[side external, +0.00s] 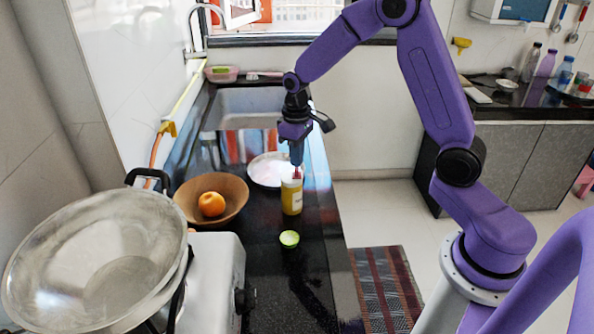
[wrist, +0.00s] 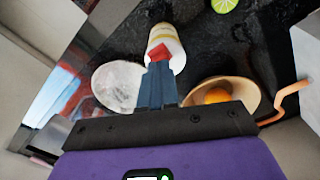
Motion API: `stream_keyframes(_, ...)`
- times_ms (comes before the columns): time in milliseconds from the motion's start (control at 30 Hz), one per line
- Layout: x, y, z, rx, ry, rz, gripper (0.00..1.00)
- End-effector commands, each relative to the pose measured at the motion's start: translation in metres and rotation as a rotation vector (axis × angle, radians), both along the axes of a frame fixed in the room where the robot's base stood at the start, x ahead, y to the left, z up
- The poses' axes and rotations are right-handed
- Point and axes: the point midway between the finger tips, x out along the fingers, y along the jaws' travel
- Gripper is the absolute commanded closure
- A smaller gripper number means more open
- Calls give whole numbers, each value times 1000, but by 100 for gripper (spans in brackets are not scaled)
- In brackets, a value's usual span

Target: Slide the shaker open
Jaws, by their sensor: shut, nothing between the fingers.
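The shaker (side external: 292,198) is a yellow container with a white top, standing upright on the black counter in the side view. It also shows in the wrist view (wrist: 168,34), with its top toward me. My gripper (side external: 297,170) points down at the shaker's top and is shut with nothing held. In the wrist view its closed blue fingers (wrist: 158,72) cover part of the top. A red patch shows at the fingertips; I cannot tell whether it belongs to the fingers or the shaker. Whether the fingertips touch the top is unclear.
A silvery plate (side external: 264,172) lies just behind the shaker. A brown bowl (side external: 232,190) with an orange (side external: 211,204) stands to the left. A cut lime (side external: 289,239) lies in front. A stove with a large metal pan (side external: 95,262) fills the front left.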

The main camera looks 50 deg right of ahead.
Motion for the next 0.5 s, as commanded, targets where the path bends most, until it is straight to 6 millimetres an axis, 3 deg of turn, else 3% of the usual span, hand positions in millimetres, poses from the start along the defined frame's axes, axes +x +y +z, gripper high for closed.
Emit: stream_keyframes(500, 0, 0, -5, 0, 1, 0, 100)
